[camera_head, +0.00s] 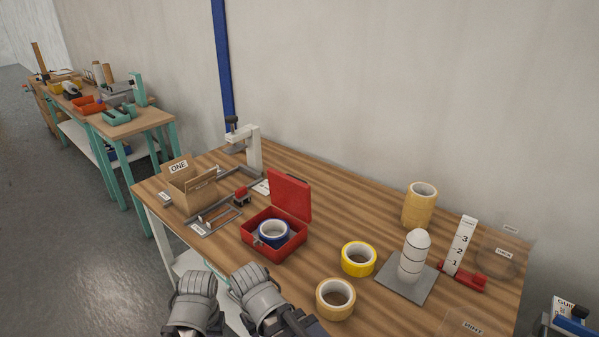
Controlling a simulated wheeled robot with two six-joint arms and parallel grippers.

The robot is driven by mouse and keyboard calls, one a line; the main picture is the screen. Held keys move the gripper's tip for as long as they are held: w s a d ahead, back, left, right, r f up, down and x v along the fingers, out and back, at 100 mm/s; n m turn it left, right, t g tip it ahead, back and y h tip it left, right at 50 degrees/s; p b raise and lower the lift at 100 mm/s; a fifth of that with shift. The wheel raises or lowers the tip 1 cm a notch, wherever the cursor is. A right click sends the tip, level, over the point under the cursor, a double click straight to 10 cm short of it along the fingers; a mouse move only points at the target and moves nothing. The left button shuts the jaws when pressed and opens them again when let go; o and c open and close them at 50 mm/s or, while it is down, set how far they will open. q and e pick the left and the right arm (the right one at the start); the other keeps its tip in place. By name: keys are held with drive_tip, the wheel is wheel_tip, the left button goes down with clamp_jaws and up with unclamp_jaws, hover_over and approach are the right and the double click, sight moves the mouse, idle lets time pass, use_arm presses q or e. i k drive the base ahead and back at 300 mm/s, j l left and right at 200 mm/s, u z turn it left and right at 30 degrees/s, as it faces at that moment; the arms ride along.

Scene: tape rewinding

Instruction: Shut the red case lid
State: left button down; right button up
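The red case (272,238) stands on the wooden table, left of its middle. Its lid (290,194) is open and stands upright at the back. A blue tape roll (273,232) with a white inner ring lies inside the case. Two grey ends of my arms show at the bottom edge, in front of the table and apart from the case. I take the left one (196,286) and the right one (257,287) to be my grippers.
A yellow tape roll (358,258) and a tan roll (335,298) lie right of the case. A cardboard box (186,187) and a grey press (250,150) stand left and behind. A white cylinder on a grey plate (405,283) stands at right.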

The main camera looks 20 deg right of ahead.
sight(291, 193)
drive_tip(key=k+j+z, duration=0.1)
drive_tip(key=j+z, duration=0.15)
drive_tip(key=z, duration=0.15)
drive_tip(key=k+j+z, duration=0.15)
drive_tip(key=z, duration=0.2)
drive_tip(key=j, duration=0.1)
